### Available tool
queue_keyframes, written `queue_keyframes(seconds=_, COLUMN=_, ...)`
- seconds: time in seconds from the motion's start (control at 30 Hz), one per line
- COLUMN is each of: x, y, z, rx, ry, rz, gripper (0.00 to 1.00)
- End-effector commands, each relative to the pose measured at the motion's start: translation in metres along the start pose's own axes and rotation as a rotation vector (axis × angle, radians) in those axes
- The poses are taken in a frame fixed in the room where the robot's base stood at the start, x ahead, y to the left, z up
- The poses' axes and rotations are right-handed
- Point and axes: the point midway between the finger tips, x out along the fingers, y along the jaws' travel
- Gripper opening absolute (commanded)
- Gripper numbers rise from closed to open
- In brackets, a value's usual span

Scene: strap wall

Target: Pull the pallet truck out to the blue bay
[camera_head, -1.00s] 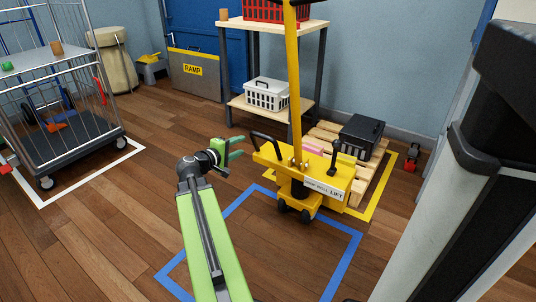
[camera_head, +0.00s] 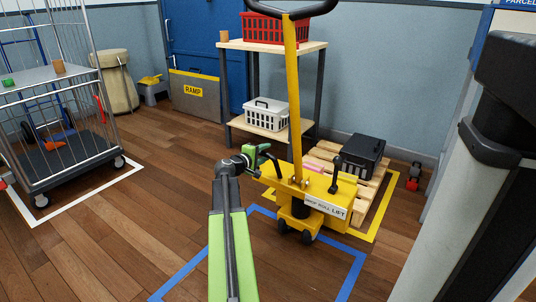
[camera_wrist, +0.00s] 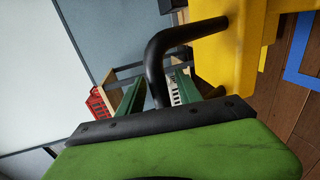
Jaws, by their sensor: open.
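The yellow pallet truck (camera_head: 287,190) stands upright at the back edge of the blue bay (camera_head: 353,273), a blue outline on the wooden floor. Its front wheels are just inside that outline. Its tall yellow pole rises to a black handle, and a black lever stands on its right side. My gripper (camera_head: 265,150) is at the black loop handle on the truck's left side. In the wrist view the black loop handle (camera_wrist: 156,62) passes between my open green fingers (camera_wrist: 158,92). I cannot tell whether either finger touches it.
A wooden pallet (camera_head: 370,193) with a black crate (camera_head: 362,155) sits behind the truck in a yellow outline (camera_head: 385,215). A shelf (camera_head: 318,95) stands behind. A wire cage trolley (camera_head: 75,165) is at left, and a grey-black post (camera_head: 470,190) at right. The blue bay's floor looks clear.

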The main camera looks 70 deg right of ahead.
Motion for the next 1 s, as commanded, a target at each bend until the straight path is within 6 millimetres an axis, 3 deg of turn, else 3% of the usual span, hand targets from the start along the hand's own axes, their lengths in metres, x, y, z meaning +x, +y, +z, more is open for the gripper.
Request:
queue_keyframes(seconds=0.13, x=0.0160, y=-0.0004, z=-0.0004, rx=0.000, ry=0.000, rz=0.000, gripper=0.41)
queue_keyframes(seconds=0.43, x=0.0178, y=0.0001, z=-0.0001, rx=0.000, ry=0.001, rz=0.000, gripper=0.41)
queue_keyframes(seconds=0.77, x=0.0175, y=0.0000, z=-0.0005, rx=0.000, ry=0.001, rz=0.000, gripper=0.00)
queue_keyframes(seconds=1.0, x=0.0173, y=0.0000, z=-0.0006, rx=0.000, ry=0.001, rz=0.000, gripper=0.00)
